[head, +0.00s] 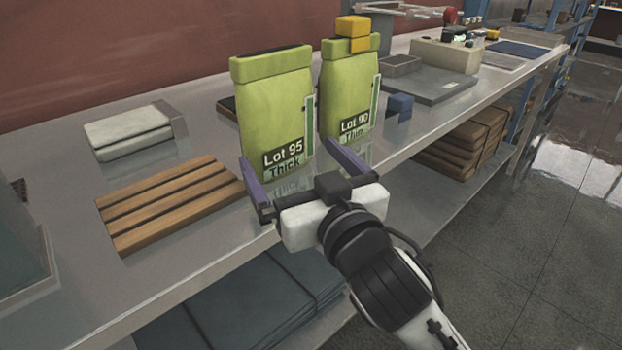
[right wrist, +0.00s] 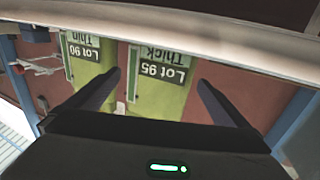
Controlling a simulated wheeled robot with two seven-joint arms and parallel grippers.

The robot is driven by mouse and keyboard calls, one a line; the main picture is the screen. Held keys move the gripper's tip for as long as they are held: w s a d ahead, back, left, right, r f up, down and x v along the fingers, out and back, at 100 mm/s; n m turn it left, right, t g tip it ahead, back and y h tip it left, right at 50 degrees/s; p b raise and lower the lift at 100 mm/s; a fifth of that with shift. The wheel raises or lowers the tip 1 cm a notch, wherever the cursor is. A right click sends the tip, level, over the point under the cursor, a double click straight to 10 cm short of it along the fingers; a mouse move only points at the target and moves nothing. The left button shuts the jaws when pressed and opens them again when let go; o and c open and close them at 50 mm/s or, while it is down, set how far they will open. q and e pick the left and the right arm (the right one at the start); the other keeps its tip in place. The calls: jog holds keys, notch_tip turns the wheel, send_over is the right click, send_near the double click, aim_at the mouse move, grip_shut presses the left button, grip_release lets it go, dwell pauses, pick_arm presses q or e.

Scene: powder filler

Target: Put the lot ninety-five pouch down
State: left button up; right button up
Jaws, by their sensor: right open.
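The green Lot 95 Thick pouch (head: 272,105) stands upright on the metal bench, in front of my right gripper. My right gripper (head: 300,172) is open, its two purple fingers spread wide at the pouch's lower front. In the right wrist view, which is upside down, the Lot 95 pouch (right wrist: 160,95) shows between the open fingers (right wrist: 158,85). I cannot tell whether a finger touches it. The Lot 90 Thin pouch (head: 347,85) stands upright just to the right, and it also shows in the right wrist view (right wrist: 88,65). My left gripper is not in view.
A slatted wooden rack (head: 170,203) lies left of the Lot 95 pouch, with a white-grey folded bundle (head: 128,133) behind it. A yellow block (head: 354,28) is at the top of the Lot 90 pouch. A small blue block (head: 401,106) and a grey plate (head: 428,84) are farther right.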

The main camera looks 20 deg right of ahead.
jog(key=s+p, duration=0.7)
jog(key=shift+s+d, duration=0.15)
jog(key=shift+s, duration=0.1)
dwell(0.4)
